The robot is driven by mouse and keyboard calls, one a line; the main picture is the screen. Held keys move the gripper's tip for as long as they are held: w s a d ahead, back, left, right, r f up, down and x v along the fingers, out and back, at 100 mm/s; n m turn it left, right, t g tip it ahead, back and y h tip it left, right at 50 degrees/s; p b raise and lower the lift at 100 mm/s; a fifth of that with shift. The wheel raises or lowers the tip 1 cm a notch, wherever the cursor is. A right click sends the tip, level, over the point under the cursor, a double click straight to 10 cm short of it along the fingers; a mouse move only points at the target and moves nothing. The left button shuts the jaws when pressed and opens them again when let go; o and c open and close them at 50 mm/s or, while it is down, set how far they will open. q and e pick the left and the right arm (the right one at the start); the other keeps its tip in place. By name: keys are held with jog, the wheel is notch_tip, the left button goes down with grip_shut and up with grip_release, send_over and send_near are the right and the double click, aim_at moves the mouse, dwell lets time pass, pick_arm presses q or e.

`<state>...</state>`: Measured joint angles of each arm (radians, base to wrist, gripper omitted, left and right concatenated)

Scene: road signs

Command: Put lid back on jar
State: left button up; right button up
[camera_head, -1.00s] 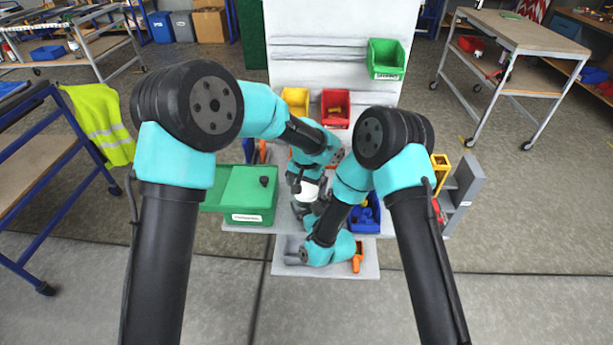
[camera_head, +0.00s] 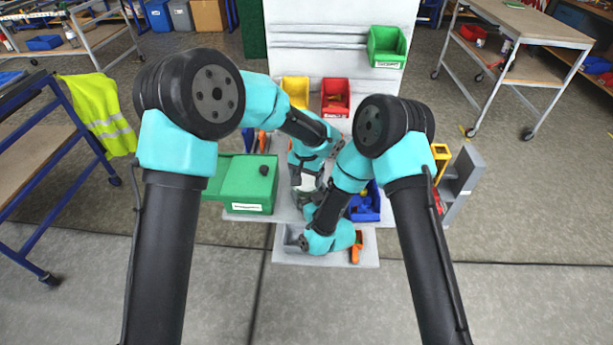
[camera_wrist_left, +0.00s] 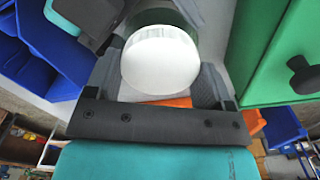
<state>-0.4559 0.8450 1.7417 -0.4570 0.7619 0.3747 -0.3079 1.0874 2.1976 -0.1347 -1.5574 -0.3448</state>
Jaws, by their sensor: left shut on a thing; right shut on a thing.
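The round white lid (camera_wrist_left: 160,58) is between the fingers of my left gripper (camera_wrist_left: 158,80) in the left wrist view. The fingers close on its sides. A greenish glass jar (camera_wrist_left: 160,14) shows just beyond the lid; I cannot tell if the two touch. In the head view my left gripper (camera_head: 306,180) points down over the grey work surface. The right wrist hangs low in front of it, and its forearm hides part of the surface. My right gripper is shut on what seems to be the jar, mostly hidden behind its own wrist.
A green box (camera_head: 250,192) with a black knob stands to the left. A blue bin (camera_head: 366,205) is close on the right, and an orange tool (camera_head: 355,250) lies at the front. Yellow (camera_head: 296,90) and red bins (camera_head: 335,97) stand behind.

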jog(key=shift+f, duration=0.1)
pick_arm(q)
jog(key=o, duration=1)
jog(key=shift+r, duration=0.1)
notch_tip(320, 180, up, 12)
pick_arm(e)
jog(key=o, duration=1.5)
